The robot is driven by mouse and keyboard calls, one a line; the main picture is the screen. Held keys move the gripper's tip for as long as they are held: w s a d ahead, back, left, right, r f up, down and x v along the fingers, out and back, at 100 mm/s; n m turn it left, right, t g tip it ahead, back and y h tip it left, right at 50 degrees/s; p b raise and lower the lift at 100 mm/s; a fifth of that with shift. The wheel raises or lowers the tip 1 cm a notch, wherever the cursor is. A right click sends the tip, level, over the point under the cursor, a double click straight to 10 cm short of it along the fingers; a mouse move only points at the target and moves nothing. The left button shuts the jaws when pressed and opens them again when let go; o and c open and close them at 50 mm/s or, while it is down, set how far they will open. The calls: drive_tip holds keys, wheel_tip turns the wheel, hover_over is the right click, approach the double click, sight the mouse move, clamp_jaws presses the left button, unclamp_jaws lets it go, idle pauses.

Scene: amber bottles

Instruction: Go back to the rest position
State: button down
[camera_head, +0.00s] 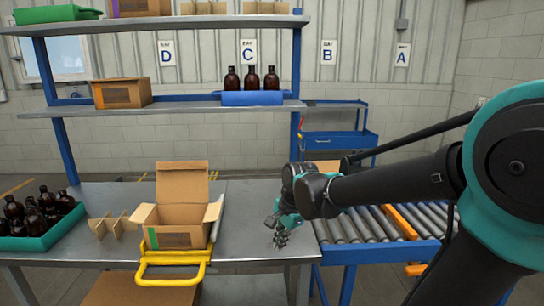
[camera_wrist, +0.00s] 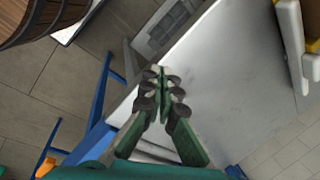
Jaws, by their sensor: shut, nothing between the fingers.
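My gripper (camera_head: 281,238) is over the right end of the grey workbench (camera_head: 250,205), pointing down, right of the open cardboard box. In the wrist view my gripper (camera_wrist: 161,85) has its green fingers together with nothing between them. The open cardboard box (camera_head: 183,215) stands upright on the bench with its flaps up, behind a yellow frame (camera_head: 172,262). A green crate (camera_head: 42,240) with several amber bottles (camera_head: 38,210) stands at the bench's left end. The inside of the cardboard box is mostly hidden.
A cardboard divider (camera_head: 112,224) stands between crate and box. A roller conveyor (camera_head: 375,223) lies right of the bench, under my arm. A shelf (camera_head: 190,108) above holds a blue tray (camera_head: 252,98) with three bottles and a closed carton (camera_head: 122,93). A blue post (camera_head: 296,100) rises near my gripper.

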drive_tip(key=s+d+f+n+t+h, duration=0.1)
drive_tip(key=s+d+f+n, duration=0.3)
drive_tip(key=d, duration=0.4)
drive_tip(key=s+d+f+n+t+h, duration=0.1)
drive_tip(key=s+d+f+n, duration=0.3)
drive_tip(key=d+f+n, duration=0.2)
drive_tip(key=d, duration=0.2)
drive_tip(key=shift+s+d+n, duration=0.2)
drive_tip(key=shift+d+n, duration=0.2)
drive_tip(key=shift+a, duration=0.1)
